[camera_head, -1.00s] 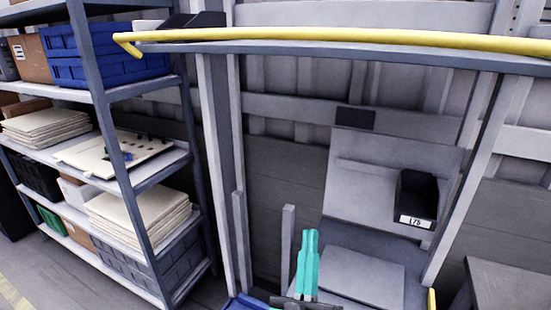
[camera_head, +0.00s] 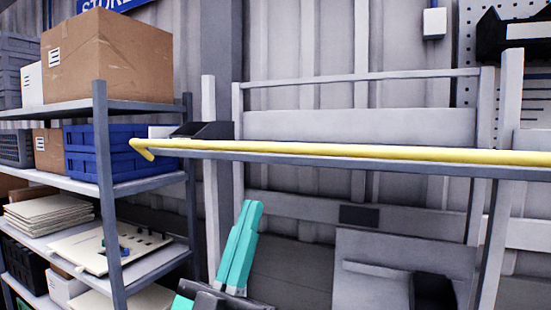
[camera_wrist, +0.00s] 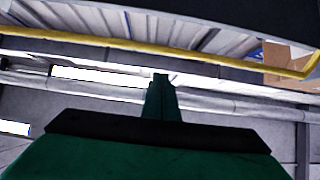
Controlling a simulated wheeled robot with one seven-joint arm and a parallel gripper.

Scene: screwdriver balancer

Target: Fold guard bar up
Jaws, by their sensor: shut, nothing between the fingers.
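The yellow guard bar (camera_head: 350,153) runs across the head view along the front of a grey shelf edge (camera_head: 330,164). Its left end bends back in a short hook. My gripper (camera_head: 254,204), with teal fingers, is shut and empty. It points up and stands below the bar in the head view, apart from it in the picture. In the wrist view the bar (camera_wrist: 130,47) crosses the upper part, beyond the dark fingertips (camera_wrist: 160,76), with its bent end at the right.
A storage rack (camera_head: 102,200) with a cardboard box (camera_head: 115,58), blue crates (camera_head: 110,150) and stacked boards stands at the left. Grey uprights (camera_head: 497,190) frame the bench. A black bin (camera_head: 432,292) sits low at the right.

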